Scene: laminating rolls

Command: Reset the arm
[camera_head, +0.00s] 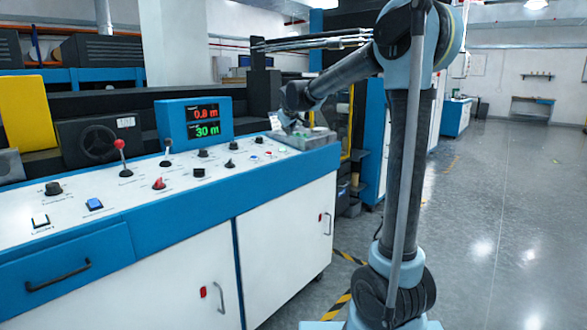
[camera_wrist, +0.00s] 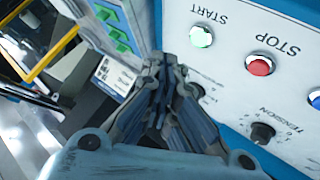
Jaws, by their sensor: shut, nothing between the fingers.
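My gripper (camera_head: 290,126) hangs over the right end of the white-topped control console (camera_head: 130,195) in the head view, small and partly hidden against the grey box there. In the wrist view my gripper (camera_wrist: 165,65) has its fingers drawn together with nothing between them. The green START button (camera_wrist: 201,37) and the red STOP button (camera_wrist: 260,65) lie to the right of the fingertips, with the black TENSION knob (camera_wrist: 263,133) below them. I cannot tell how far the fingertips are above the panel.
A grey box (camera_head: 300,139) sits at the console's right end; its green buttons (camera_wrist: 115,28) show in the wrist view. A blue display (camera_head: 194,120) and red-knobbed lever (camera_head: 120,146) stand up from the console. Open grey floor (camera_head: 500,200) lies to the right.

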